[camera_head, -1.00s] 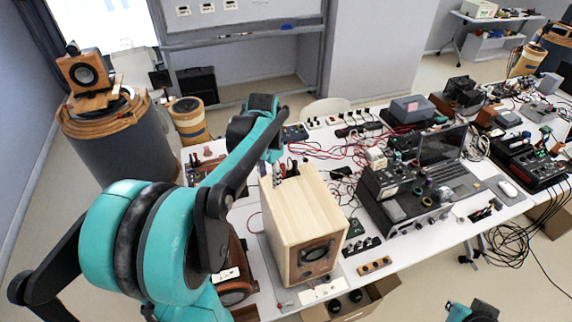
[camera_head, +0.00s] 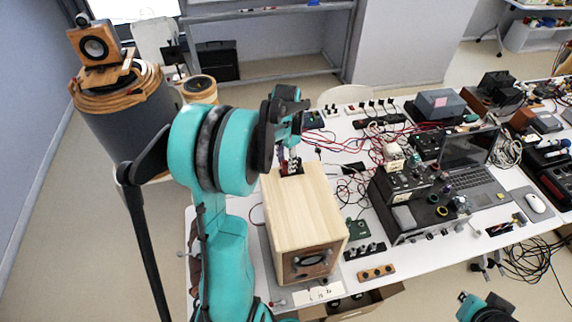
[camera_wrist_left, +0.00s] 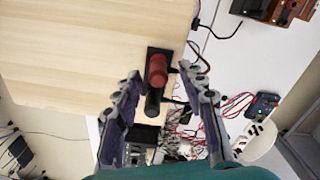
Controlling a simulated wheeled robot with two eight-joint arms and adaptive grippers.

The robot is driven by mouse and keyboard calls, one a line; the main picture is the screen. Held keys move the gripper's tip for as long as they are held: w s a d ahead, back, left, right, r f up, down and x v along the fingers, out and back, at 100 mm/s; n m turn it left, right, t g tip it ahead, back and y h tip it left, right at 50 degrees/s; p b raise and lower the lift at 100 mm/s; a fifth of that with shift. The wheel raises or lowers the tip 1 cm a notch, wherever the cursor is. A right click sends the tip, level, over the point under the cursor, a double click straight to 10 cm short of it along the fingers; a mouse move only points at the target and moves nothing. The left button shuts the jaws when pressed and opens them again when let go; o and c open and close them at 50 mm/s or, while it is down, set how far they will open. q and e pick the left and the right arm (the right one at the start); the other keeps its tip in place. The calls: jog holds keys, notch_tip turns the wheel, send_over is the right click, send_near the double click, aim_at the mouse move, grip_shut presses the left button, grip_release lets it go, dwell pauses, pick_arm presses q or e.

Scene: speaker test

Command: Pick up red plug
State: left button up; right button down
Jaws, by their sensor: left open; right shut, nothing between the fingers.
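The red plug (camera_wrist_left: 158,66) stands in a black terminal plate (camera_wrist_left: 165,52) at the edge of the pale wooden speaker box (camera_wrist_left: 80,45) in the left wrist view. A black plug (camera_wrist_left: 153,102) is beside it. My left gripper (camera_wrist_left: 163,80) is open, its two fingers on either side of the plugs, with no grip on either; contact cannot be told. In the head view my left gripper (camera_head: 290,160) is over the far end of the speaker box (camera_head: 305,210) and the red plug cannot be made out. My right gripper (camera_head: 484,307) is shut and empty at the bottom edge.
Red and black cables (camera_head: 345,150) lie behind and right of the box. A black amplifier unit (camera_head: 415,205), a laptop (camera_head: 468,160) and a green circuit board (camera_head: 357,229) stand to the right. The table is crowded there; its front edge runs near the box.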

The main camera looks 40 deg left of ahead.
pick_arm(q)
jog(key=shift+f, duration=0.45)
jog(key=shift+s, duration=0.2)
grip_shut()
jog(key=shift+r, duration=0.1)
jog(key=shift+w+r, duration=0.1)
jog(key=shift+r, duration=0.2)
jog(key=r, duration=0.2)
jog(key=w+r, duration=0.1)
jog(key=r, duration=0.1)
jog(key=shift+d, duration=0.25)
jog(key=w+d+r, duration=0.4)
jog(key=w+r, duration=0.2)
jog(key=w, duration=0.3)
jog(key=shift+w+d, duration=0.2)
jog(key=shift+w, duration=0.1)
